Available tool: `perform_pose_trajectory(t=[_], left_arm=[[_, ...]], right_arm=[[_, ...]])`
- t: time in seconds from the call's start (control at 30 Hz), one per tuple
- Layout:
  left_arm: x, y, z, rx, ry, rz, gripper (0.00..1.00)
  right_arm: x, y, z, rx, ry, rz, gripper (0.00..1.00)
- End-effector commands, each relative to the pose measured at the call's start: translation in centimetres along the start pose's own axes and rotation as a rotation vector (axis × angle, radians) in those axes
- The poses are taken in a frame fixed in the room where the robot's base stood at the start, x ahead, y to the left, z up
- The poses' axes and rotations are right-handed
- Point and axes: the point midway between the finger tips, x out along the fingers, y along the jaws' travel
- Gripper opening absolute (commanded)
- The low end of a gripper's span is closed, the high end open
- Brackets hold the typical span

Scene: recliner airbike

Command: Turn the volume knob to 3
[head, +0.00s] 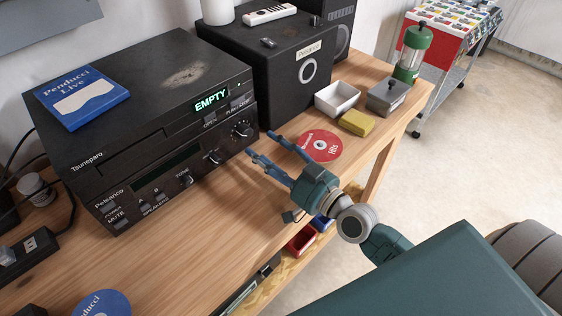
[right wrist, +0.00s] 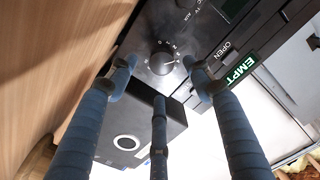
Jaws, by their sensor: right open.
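A black amplifier (head: 160,185) with a row of round knobs stands on the wooden table. The knob nearest its right front edge (head: 242,129) has markings around it that look like the volume scale; it also shows in the right wrist view (right wrist: 162,62). The setting is too small to read. My right gripper (head: 261,144) is open and empty, its blue fingers pointing at this knob from the front. In the right wrist view the fingertips (right wrist: 160,74) are spread to either side of the knob, apparently not touching it. My left gripper is not in view.
A disc player showing EMPTY (head: 211,101) sits atop the amplifier, with a blue disc case (head: 82,96) on it. A black speaker (head: 275,75) stands just right. A red disc (head: 320,146), white dish (head: 337,98) and yellow sponge (head: 356,123) lie near my right gripper.

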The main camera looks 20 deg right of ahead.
Motion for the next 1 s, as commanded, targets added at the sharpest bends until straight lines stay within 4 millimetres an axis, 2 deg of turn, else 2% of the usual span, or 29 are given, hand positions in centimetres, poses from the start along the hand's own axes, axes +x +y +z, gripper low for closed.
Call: perform_pose_trajectory(t=[0.1, 0.33, 0.5, 1.0], left_arm=[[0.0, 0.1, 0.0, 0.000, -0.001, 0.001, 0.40], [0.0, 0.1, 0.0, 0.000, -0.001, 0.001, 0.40], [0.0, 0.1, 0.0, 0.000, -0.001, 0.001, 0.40], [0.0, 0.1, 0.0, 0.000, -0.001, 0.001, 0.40]], right_arm=[[-2.6, 0.0, 0.2, -0.004, -0.006, 0.000, 0.51], [-5.6, 0.0, 0.1, -0.001, -0.004, 0.000, 0.51], [-6.3, -0.1, 0.0, 0.000, -0.001, -0.001, 0.51], [-6.3, 0.0, 0.0, 0.001, -0.001, -0.001, 0.51]])
